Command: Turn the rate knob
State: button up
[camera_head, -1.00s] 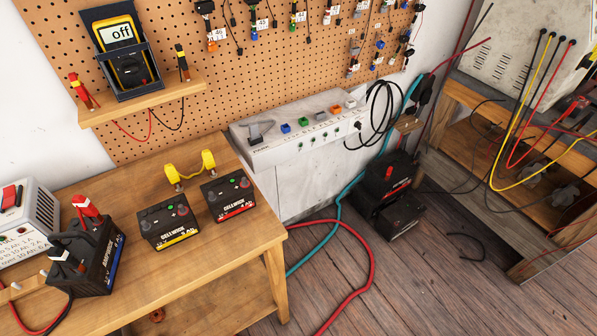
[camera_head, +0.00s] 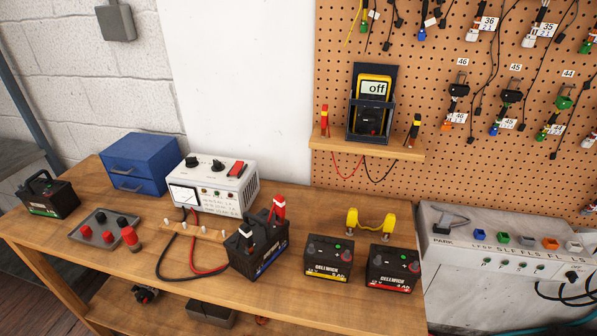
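A white charger box (camera_head: 228,199) stands on the wooden bench, left of centre. Its top carries two black knobs, a left one (camera_head: 190,163) and a right one (camera_head: 218,164), and a red rocker switch (camera_head: 236,168). I cannot read which knob is the rate knob. The front has a meter (camera_head: 184,195) and small print too fine to read. Red and black cables run in front of the charger, near a black battery (camera_head: 262,258) with a red clamp (camera_head: 279,207) on top. My gripper is not in view.
A blue drawer box (camera_head: 140,165) stands left of the charger. A grey tray (camera_head: 103,232) with red and black caps lies in front of it. Two small batteries (camera_head: 329,260) (camera_head: 392,268) stand to the right. A multimeter (camera_head: 373,100) reading "off" sits on a shelf above.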

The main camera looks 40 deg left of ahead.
aim_at(192, 162)
jog(key=i+u, duration=0.1)
jog(key=u, duration=0.25)
jog(key=i+j+u, duration=0.1)
jog(key=u, duration=0.75)
jog(key=k+u, duration=0.2)
jog(key=u, duration=0.25)
